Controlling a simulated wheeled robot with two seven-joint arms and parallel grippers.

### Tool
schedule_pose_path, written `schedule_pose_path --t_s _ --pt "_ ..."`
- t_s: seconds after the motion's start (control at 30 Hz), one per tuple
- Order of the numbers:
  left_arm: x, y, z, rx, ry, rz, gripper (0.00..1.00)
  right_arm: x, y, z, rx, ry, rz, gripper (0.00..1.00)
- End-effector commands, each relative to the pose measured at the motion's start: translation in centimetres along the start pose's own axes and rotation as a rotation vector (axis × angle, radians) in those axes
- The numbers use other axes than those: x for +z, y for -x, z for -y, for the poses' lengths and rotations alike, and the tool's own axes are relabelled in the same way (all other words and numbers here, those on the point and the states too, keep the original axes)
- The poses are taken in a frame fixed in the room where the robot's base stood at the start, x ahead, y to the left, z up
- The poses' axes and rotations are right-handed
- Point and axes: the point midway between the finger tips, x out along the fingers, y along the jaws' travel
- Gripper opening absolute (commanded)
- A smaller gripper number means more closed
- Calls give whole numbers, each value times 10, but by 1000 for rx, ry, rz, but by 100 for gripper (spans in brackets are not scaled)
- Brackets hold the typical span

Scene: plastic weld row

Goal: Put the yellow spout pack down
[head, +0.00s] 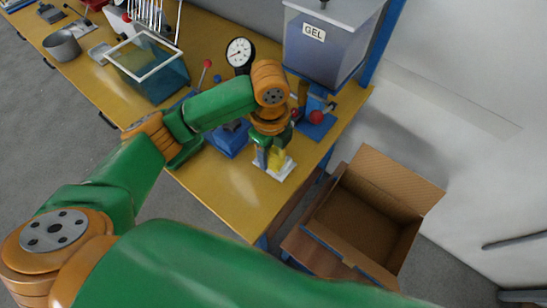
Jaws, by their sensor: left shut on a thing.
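The yellow spout pack (276,156) is in my left gripper (269,160), over the right part of the yellow workbench (235,196). The gripper's fingers sit on both sides of the pack and are shut on it. A white flat piece (284,171) shows at the pack's lower end, close to the bench top. I cannot tell whether the pack touches it. The pack's upper part is hidden by my left wrist. My right gripper is not in view.
An open cardboard box (362,210) stands right of the bench. A gel tank (328,50), a dial gauge (239,52) on a blue-based press and a clear water bath (150,72) stand along the bench. The bench's front middle is clear.

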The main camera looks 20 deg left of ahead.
Motion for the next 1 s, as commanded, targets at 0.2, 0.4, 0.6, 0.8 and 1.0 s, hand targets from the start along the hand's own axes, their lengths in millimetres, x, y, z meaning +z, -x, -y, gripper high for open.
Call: schedule_pose_path --t_s 0.2,0.4,0.6,0.8,1.0 --pt "14 -34 25 1 1 -1 0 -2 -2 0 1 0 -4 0" --pt "16 -68 25 8 -2 1 0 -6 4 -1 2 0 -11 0" --pt "16 -72 25 10 -3 1 0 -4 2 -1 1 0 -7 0" --pt "16 -70 26 4 -1 1 79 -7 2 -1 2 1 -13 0" --pt "16 -68 27 1 -1 1 79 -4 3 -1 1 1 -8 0"
